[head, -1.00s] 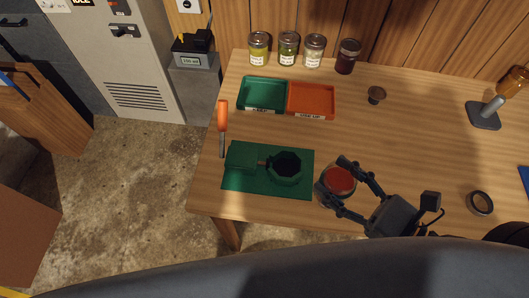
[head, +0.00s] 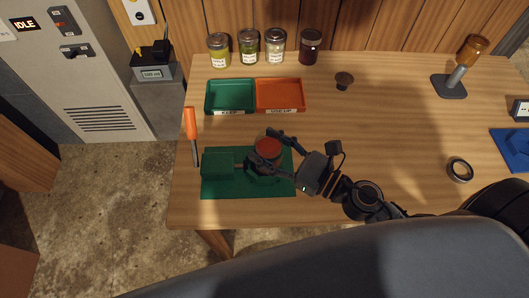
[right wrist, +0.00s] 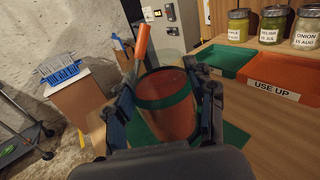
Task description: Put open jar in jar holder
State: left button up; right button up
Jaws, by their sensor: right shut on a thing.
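The open jar (head: 268,149), glass with red-orange contents, is at the green jar holder (head: 216,167) in the head view. It also shows in the right wrist view (right wrist: 168,112), looking tilted there. My right gripper (head: 267,147) is shut on the jar, one finger on each side; its fingers also flank the jar in the right wrist view (right wrist: 166,95). The jar and fingers cover the holder's octagonal socket, so I cannot tell whether the jar is above it or inside it. The holder's green base plate (head: 222,188) lies flat. My left gripper is out of view.
Several closed jars line the wall. The middle of the wooden table is clear.

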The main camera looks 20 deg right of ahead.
jog(key=shift+w+a+f, duration=0.15)
jog(key=shift+w+f, duration=0.25)
jog(key=shift+f, duration=0.15)
jog(key=shift+w+a+f+b, duration=0.1)
jog(key=shift+f+b, duration=0.25)
jog(key=shift+f, duration=0.55)
jog(key=shift+w+a+f+b, duration=0.1)
jog(key=shift+f+b, duration=0.25)
jog(key=shift+f, duration=0.5)
jog(key=shift+d, duration=0.1)
jog(key=shift+f, duration=0.2)
jog(key=o, duration=1.5)
